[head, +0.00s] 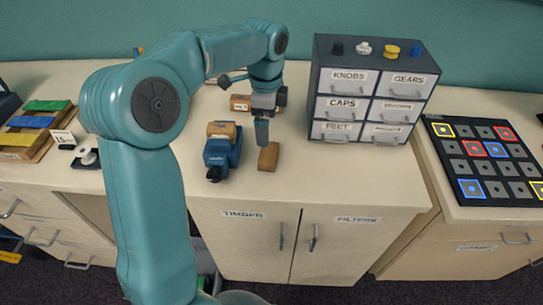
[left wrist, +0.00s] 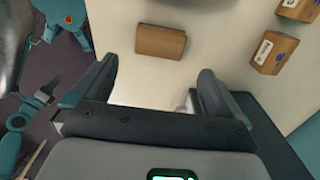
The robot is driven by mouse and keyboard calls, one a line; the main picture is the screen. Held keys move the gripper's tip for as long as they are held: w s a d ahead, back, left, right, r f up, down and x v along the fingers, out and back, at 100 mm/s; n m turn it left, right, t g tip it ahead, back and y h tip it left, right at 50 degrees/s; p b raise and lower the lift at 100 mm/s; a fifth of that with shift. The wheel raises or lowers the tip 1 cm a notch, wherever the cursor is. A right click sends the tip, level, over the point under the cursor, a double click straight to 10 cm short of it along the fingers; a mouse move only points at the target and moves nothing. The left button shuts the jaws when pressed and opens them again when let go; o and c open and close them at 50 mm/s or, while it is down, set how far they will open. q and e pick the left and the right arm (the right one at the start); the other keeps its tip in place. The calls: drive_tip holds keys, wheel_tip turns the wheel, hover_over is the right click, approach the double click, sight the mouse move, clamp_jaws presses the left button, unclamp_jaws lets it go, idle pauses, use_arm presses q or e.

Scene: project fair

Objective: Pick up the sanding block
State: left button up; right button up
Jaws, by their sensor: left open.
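The sanding block, a small plain brown block (head: 268,157), lies on the cream counter top near its front edge. My left gripper (head: 262,132) points down just above and behind it in the head view. In the left wrist view the block (left wrist: 161,41) lies beyond the fingertips, roughly centred between the two fingers. My left gripper (left wrist: 157,78) is open there, with nothing between its fingers. The block looks apart from both fingers. My right gripper is not in view.
A blue vise (head: 222,155) with a brown block on top stands left of the sanding block. Labelled wooden blocks (left wrist: 272,52) lie nearby; one also shows behind the arm (head: 240,102). A dark drawer cabinet (head: 372,90) stands right. The counter right of the block is clear.

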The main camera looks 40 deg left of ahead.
use_arm(q)
hover_over(268, 152)
drive_tip(key=f, duration=0.4)
drive_tip(key=shift+s+a+f, duration=0.1)
drive_tip(key=shift+s+f, duration=0.15)
drive_tip(key=shift+f, duration=0.1)
drive_tip(key=shift+w+f, duration=0.15)
drive_tip(key=shift+f, duration=0.4)
wheel_tip(268, 152, down, 4)
drive_tip(key=shift+r, duration=0.1)
drive_tip(key=shift+w+f, duration=0.2)
drive_tip(key=shift+f, duration=0.2)
drive_tip(key=shift+s+d+r, duration=0.1)
drive_tip(key=shift+s+d, duration=0.05)
drive_tip(key=shift+d, duration=0.1)
drive_tip(key=shift+c, duration=0.9)
drive_tip(key=c, duration=0.6)
